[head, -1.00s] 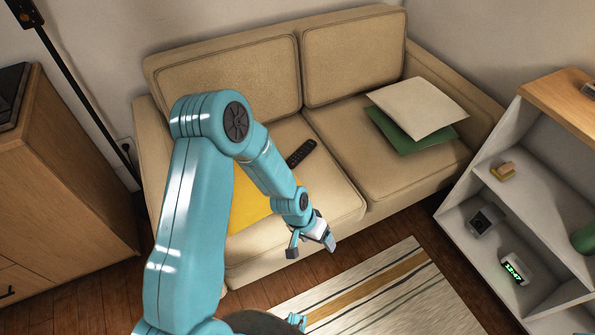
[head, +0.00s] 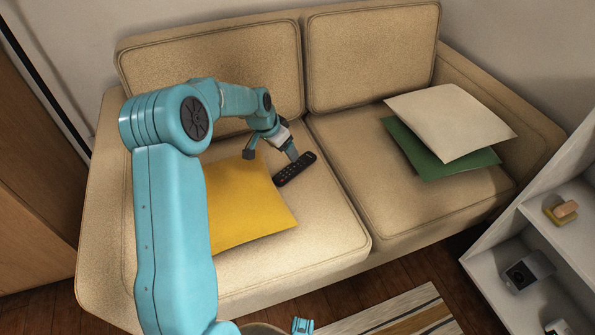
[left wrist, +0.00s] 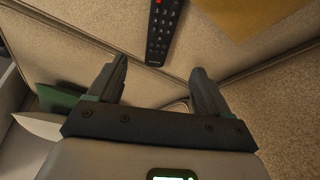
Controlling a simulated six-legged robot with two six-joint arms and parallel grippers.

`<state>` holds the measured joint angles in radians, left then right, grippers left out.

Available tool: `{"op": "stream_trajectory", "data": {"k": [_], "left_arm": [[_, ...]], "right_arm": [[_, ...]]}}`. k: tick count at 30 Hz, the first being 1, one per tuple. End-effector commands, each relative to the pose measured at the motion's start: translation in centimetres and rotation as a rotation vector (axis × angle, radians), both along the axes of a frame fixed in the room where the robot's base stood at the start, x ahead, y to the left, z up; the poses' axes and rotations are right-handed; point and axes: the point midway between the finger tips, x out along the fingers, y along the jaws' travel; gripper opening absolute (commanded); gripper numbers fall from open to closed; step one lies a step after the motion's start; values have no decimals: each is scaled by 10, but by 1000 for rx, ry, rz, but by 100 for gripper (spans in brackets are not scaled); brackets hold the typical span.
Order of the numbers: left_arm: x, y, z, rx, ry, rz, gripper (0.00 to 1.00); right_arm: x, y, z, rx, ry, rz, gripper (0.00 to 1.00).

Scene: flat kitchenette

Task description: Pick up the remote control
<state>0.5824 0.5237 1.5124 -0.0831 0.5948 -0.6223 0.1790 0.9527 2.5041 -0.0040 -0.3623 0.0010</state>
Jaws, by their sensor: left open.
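The remote control (head: 296,169) is dark and long. It lies on the left seat of the beige sofa, beside the yellow cushion. My left gripper (head: 271,155) is open and empty, just left of and close to the remote in the head view. I cannot tell whether its right finger touches the remote. In the left wrist view, the remote (left wrist: 163,32) lies beyond the open fingertips (left wrist: 160,80), near the top edge and partly cut off, with nothing between the fingers.
The yellow cushion (head: 250,205) lies left of the remote. A white cushion (head: 450,118) rests on a green cushion (head: 430,165) on the right seat. The sofa backrest (head: 215,75) rises behind. A white shelf (head: 555,235) stands at the right. The right seat's front is clear.

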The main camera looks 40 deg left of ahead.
Motion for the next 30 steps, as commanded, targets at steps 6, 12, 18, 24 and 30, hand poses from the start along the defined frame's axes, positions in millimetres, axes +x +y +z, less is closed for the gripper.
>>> {"op": "stream_trajectory", "data": {"k": [6,12,18,24,30], "left_arm": [[12,-1,-47,-1,2,1,79],[20,-1,-61,0,1,0,79],[35,-2,-92,-1,1,-2,79],[45,-1,-107,1,0,1,79],[46,-1,-106,0,1,1,79]], "right_arm": [[3,-3,-16,-2,-5,-12,43],[4,-4,-19,-3,-7,-16,43],[7,-7,-36,-6,-12,-29,43],[9,-8,-40,-7,-16,-35,43],[9,-8,-39,-7,-15,-35,43]]}}
